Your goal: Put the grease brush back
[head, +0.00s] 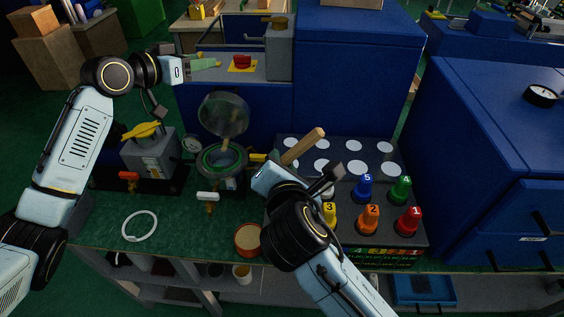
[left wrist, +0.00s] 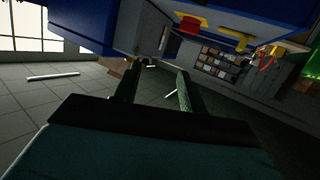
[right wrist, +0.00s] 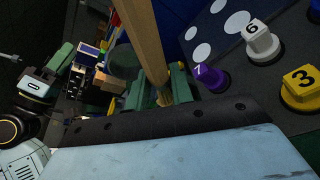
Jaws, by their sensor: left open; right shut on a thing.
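The grease brush shows as a pale wooden handle (head: 303,146), tilted up to the right in the head view. Its bristle end is hidden. My right gripper (head: 281,167) is shut on the handle beside the left edge of the numbered rack. In the right wrist view the handle (right wrist: 146,40) runs up from between the green fingers of the right gripper (right wrist: 162,90). My left gripper (head: 216,64) is open and empty, high at the back left near the blue cabinet; its two fingers stand apart in the left wrist view (left wrist: 157,88).
The rack (head: 335,148) holds several numbered coloured plugs and white round spots. A round open press pot (head: 221,163) with a raised clear lid stands left of it. A tan-topped round tin (head: 247,238) sits at the front edge. A white ring (head: 140,225) lies on the clear front-left bench.

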